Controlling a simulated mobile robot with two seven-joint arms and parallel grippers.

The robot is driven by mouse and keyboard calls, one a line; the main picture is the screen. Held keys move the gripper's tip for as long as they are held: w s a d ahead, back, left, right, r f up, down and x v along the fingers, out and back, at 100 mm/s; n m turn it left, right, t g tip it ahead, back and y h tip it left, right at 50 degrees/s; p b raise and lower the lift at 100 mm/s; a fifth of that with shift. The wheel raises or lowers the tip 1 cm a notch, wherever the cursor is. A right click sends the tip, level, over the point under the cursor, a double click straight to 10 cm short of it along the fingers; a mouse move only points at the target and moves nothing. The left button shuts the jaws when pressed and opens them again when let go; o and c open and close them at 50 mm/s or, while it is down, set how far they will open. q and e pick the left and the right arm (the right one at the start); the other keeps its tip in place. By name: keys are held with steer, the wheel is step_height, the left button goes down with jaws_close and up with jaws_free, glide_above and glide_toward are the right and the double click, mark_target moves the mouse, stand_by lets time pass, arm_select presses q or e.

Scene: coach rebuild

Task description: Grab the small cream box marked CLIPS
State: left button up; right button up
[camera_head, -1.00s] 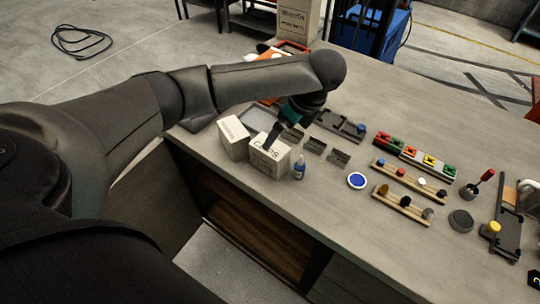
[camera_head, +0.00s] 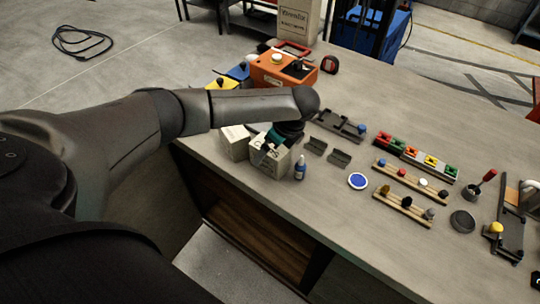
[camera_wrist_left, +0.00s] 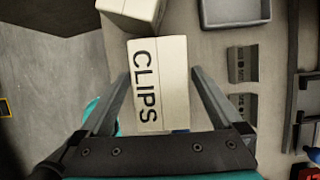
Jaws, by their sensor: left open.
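The small cream box marked CLIPS (camera_head: 270,163) stands near the table's front edge in the head view. It fills the middle of the left wrist view (camera_wrist_left: 160,85), its lettered top facing the camera. My left gripper (camera_head: 267,147) is over the box in the head view, and my arm hides part of its top. In the left wrist view the open fingers (camera_wrist_left: 158,84) lie to either side of the box, with a gap visible at the right finger. Whether either finger touches the box, I cannot tell. My right gripper is not in view.
A second cream box (camera_head: 235,143) stands close on the left of the CLIPS box. A small blue bottle (camera_head: 300,169) stands close on its right. Dark metal brackets (camera_head: 339,158) lie behind. The table's front edge (camera_head: 245,188) is near.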

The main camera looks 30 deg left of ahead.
arm_select(q)
steer(key=shift+f, duration=0.25)
stand_by(0.6)
steer(key=c, duration=1.5)
